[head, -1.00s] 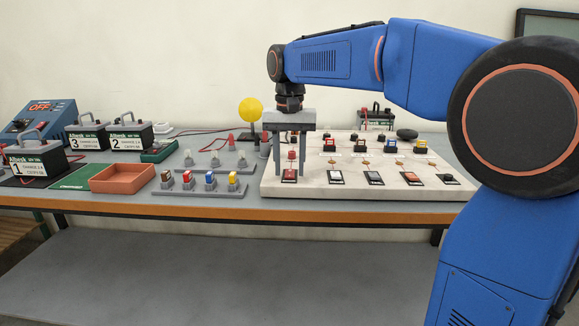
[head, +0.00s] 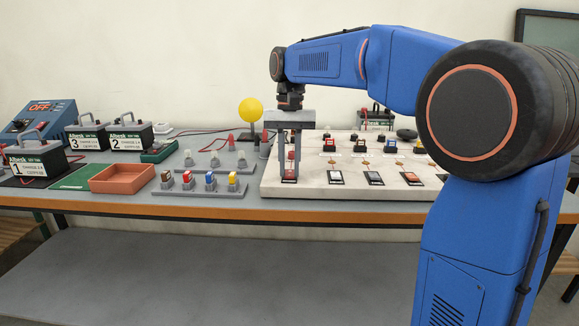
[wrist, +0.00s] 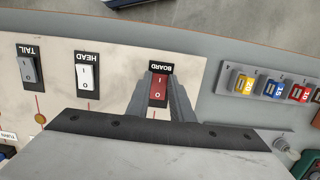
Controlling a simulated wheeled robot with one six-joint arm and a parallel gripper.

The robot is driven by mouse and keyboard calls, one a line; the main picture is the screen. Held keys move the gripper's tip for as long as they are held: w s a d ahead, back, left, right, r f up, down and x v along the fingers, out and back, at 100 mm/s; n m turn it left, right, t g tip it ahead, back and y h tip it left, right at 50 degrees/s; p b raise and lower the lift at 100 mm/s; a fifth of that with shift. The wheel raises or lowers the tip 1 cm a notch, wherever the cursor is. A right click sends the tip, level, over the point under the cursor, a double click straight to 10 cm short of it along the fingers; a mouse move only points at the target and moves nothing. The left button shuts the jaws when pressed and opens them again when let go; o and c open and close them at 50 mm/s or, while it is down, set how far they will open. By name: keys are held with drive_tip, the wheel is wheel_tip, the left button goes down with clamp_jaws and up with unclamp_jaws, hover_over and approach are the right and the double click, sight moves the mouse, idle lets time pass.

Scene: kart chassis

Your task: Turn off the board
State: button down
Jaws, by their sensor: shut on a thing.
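The red BOARD rocker switch (wrist: 159,88) sits in a black frame under its BOARD label in the wrist view, with I on the label side and O on the other. Which side is pressed in, I cannot tell. In the head view the switch (head: 290,173) is at the front left of the pale panel (head: 310,187), partly hidden by my fingers. My gripper (head: 291,178) points down with its fingers shut on the switch. In the wrist view the fingers of my gripper (wrist: 161,92) flank the switch on both sides.
The white HEAD switch (wrist: 87,77) and grey TAIL switch (wrist: 27,70) stand beside it on the panel. A fuse rack (head: 208,188), an orange tray (head: 122,178) and several batteries are to the left. A yellow ball (head: 250,110) stands behind.

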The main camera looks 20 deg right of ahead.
drive_tip(key=shift+w+g+y, duration=0.2)
drive_tip(key=shift+g+y, duration=0.1)
drive_tip(key=shift+g, duration=0.2)
drive_tip(key=c, duration=1.6)
unclamp_jaws()
drive_tip(key=shift+o, duration=0.2)
drive_tip(key=shift+d+r, duration=0.1)
drive_tip(key=shift+r, duration=0.05)
drive_tip(key=a+v, duration=0.1)
drive_tip(key=v, duration=1)
drive_tip(key=shift+w+d+r, duration=0.2)
drive_tip(key=shift+d+r, duration=0.15)
drive_tip(key=shift+d, duration=0.1)
